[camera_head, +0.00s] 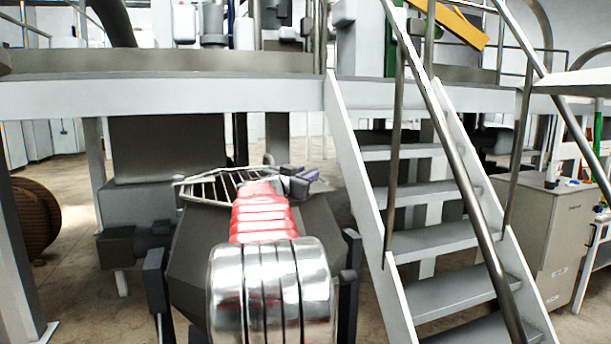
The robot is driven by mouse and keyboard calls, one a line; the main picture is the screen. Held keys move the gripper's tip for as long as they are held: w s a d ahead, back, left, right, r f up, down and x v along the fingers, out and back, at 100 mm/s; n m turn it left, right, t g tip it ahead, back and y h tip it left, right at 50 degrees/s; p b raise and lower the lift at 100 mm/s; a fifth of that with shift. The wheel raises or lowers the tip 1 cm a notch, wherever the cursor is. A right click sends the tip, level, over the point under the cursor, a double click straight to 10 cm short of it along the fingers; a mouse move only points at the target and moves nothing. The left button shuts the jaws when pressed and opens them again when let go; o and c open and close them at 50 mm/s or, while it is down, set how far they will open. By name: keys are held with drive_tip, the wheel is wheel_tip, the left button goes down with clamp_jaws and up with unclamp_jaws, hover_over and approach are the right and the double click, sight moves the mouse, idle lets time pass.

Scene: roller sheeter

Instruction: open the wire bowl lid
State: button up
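The wire bowl lid (208,188) is a pale metal grid over the top of a dark grey bowl (190,262) in the middle of the view. The lid's left part shows; my red and silver arm hides much of the rest. My gripper (308,179) is small, dark and purplish, at the lid's right end. It overlaps the lid's edge in the picture, but I cannot tell whether it touches it. Its fingers are too small and too hidden to show whether they are open or shut.
A grey metal staircase (420,247) with handrails stands close on the right. A platform beam (160,97) crosses above and behind the bowl. A motor-like box (117,247) is at the bowl's left. A grey cabinet (545,225) stands far right. Brown floor (75,275) is open at left.

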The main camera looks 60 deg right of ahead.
drive_tip(key=shift+c, duration=0.6)
clamp_jaws()
